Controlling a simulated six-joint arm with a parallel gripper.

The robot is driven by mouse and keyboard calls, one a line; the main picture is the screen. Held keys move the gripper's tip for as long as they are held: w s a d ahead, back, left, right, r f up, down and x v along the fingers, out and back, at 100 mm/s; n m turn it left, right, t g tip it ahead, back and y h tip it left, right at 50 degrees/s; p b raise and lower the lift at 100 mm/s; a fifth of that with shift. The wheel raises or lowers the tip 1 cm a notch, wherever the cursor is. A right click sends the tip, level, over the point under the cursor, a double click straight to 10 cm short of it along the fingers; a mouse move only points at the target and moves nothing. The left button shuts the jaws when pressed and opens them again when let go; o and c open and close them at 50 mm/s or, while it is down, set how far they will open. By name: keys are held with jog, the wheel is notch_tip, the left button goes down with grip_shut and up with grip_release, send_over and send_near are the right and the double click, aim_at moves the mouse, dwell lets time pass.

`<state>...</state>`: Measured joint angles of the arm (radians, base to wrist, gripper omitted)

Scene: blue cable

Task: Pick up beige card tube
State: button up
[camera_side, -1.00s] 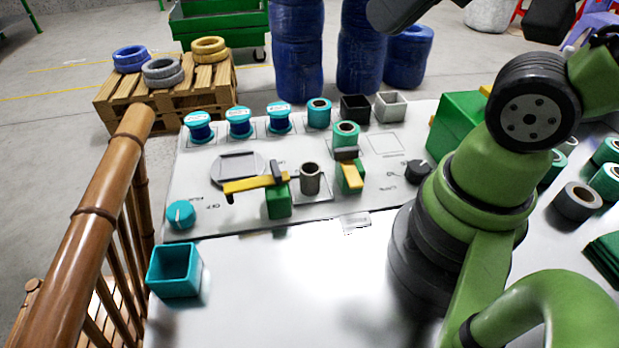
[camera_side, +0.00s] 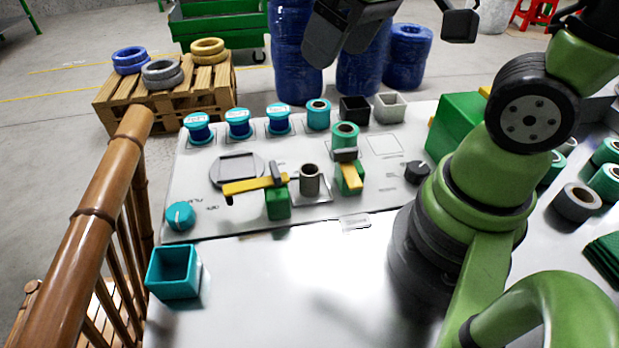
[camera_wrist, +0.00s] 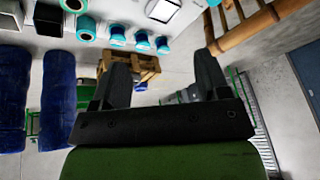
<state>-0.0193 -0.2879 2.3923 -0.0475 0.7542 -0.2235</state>
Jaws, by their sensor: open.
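No plainly beige tube shows; the closest is a grey-brown upright tube (camera_side: 310,180) with a lighter rim, in the middle of the white board in the side view. It stands between two green blocks with yellow arms, the left block (camera_side: 278,203) and the right block (camera_side: 350,180). I cannot make this tube out in the wrist view. My gripper (camera_wrist: 163,68) has its two dark fingers spread wide with nothing held between them in the wrist view. In the side view, dark parts of my arm's end show high at the top, well above the board, fingers not clear.
Blue-and-white spools (camera_side: 239,123) and a teal roll (camera_side: 318,114) line the board's back edge, beside a black box (camera_side: 354,109) and a grey box (camera_side: 390,107). A teal roll (camera_side: 345,134) stands behind the right block. A teal open box (camera_side: 174,271) sits front left.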

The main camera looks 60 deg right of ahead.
jog(key=w+f+n+g, duration=0.2)
jog(key=w+f+n, duration=0.1)
jog(key=f, duration=0.2)
jog(key=n+g+h, duration=0.1)
jog(key=n+g, duration=0.1)
jog(key=n, duration=0.1)
send_over(307, 169)
jog(key=f, duration=0.8)
jog(key=shift+s+a+f, duration=0.25)
jog(key=shift+a, duration=0.1)
jog(key=shift+n, duration=0.3)
notch_tip(307, 169, down, 5)
jog(key=shift+f, duration=0.2)
jog(key=shift+w+d+f, duration=0.15)
jog(key=shift+d+f, duration=0.05)
jog(key=shift+f, duration=1.15)
jog(key=shift+w+d+f, duration=0.1)
jog(key=shift+d+f, duration=0.05)
jog(key=shift+f, duration=1.15)
jog(key=shift+c, duration=0.2)
jog(key=c, duration=1)
